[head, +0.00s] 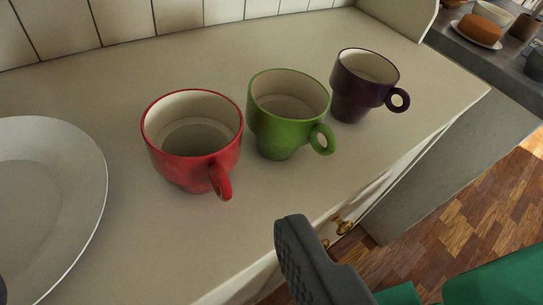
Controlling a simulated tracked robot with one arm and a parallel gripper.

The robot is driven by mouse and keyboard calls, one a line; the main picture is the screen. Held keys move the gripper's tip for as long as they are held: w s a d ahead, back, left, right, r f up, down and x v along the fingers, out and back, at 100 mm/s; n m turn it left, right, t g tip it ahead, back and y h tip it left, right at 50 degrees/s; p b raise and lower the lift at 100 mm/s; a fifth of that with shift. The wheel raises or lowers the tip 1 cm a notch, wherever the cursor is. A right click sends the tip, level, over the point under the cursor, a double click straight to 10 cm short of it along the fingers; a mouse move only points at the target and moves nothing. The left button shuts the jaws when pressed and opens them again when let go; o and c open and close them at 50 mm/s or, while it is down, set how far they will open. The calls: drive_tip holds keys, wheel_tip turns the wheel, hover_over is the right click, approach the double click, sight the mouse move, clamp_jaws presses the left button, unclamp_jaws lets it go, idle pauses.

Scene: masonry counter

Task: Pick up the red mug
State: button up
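The red mug (193,145) stands upright on the pale counter (150,255), left of the other mugs. It is empty, and its handle points toward the front and slightly right. My gripper (147,262) is open, with its textured dark grey right finger at the lower middle. Only a dark sliver at the lower left edge shows, which seems to be the other finger. The gripper is apart from the mug, nearer the camera, with nothing seen between the fingers.
A green mug (282,115) stands close right of the red mug, and a purple mug (358,85) further right. A white plate (85,190) lies at left. The tiled wall (60,25) is behind. The counter's front edge drops to a wooden floor (450,220).

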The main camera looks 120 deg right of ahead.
wheel_tip(320, 180, down, 3)
drive_tip(key=d+m+g, duration=0.1)
drive_tip(key=b, duration=0.3)
approach(195, 116)
drive_tip(key=shift+h, duration=0.4)
drive_tip(key=x, duration=0.4)
drive_tip(key=shift+f, duration=0.5)
drive_tip(key=shift+r, duration=0.1)
drive_tip(key=c, duration=0.7)
